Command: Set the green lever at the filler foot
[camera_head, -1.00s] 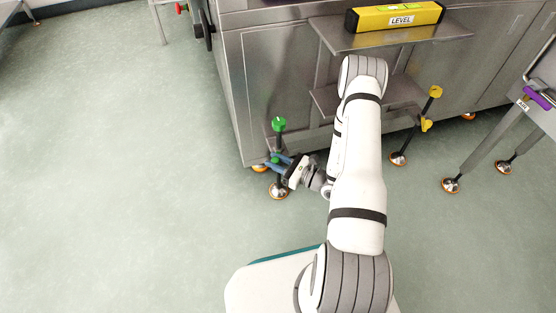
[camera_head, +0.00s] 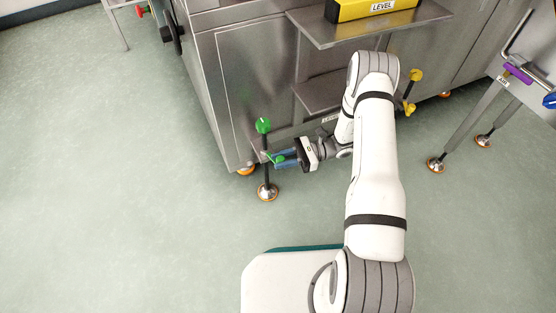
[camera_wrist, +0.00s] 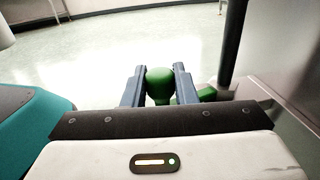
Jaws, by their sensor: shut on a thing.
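The green lever (camera_head: 280,159) sticks out to the right from the dark post of the filler foot (camera_head: 267,192), low at the cabinet's front left corner. A green knob (camera_head: 263,125) tops the post. My gripper (camera_head: 278,160) comes in from the right, with its blue fingers around the lever's end. In the wrist view, the lever's rounded green end (camera_wrist: 160,86) sits between both fingers, and its green arm (camera_wrist: 208,94) runs right to the dark post (camera_wrist: 233,45). The gripper is shut on it.
A yellow-knobbed foot (camera_head: 416,76) is to the right. A steel frame with a purple handle (camera_head: 517,73) stands far right. Floor at left (camera_head: 90,170) is clear.

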